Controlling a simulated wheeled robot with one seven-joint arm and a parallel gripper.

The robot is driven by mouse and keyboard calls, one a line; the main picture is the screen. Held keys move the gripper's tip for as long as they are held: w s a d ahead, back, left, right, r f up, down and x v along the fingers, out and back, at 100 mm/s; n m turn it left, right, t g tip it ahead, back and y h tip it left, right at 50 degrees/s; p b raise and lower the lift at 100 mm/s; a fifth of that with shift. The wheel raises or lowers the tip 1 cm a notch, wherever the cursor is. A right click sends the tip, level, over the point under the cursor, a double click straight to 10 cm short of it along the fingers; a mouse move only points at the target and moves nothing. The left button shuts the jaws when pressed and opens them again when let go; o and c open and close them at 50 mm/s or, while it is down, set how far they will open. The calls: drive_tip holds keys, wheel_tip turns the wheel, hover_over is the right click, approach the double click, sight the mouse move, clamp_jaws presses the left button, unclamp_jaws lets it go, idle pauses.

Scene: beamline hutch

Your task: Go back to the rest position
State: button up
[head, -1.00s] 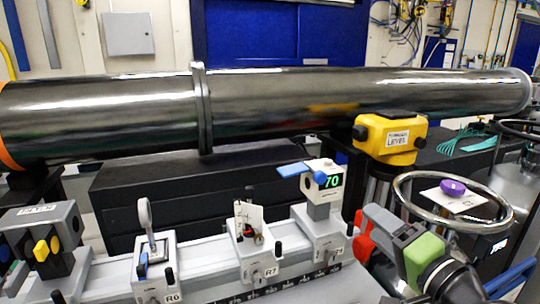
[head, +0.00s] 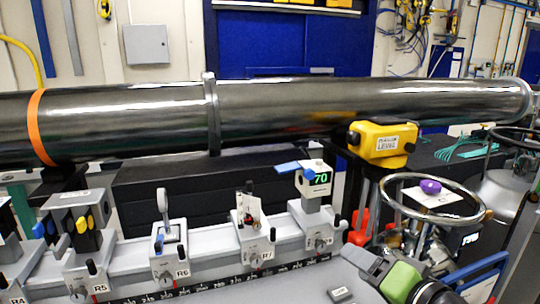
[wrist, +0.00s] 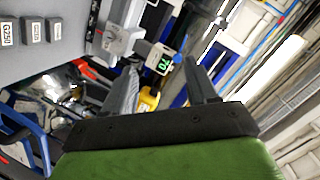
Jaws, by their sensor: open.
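My gripper (head: 358,264) shows at the lower right of the head view, with its green body (head: 402,281) behind it. It is beside the right end of the grey rail. In the wrist view my gripper (wrist: 165,75) has its two dark fingers spread apart, with nothing held between them. Beyond the fingers, the green "70" display (wrist: 163,63) and the yellow level (wrist: 148,100) are visible at some distance.
A grey rail (head: 130,258) carries several labelled mounts, including R6 (head: 168,255) and R7 (head: 252,245). A long dark tube (head: 330,108) runs behind. The yellow level (head: 382,143) and a handwheel (head: 400,183) with a purple item (head: 430,186) stand close beyond my gripper.

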drive_tip(key=s+n+g+h+p, duration=0.6)
drive_tip(key=s+g+p, duration=0.2)
drive_tip(key=s, duration=0.9)
drive_tip(key=shift+s+a+f+p, duration=0.2)
drive_tip(key=shift+a+f+p, duration=0.1)
drive_tip(key=shift+p, duration=0.35)
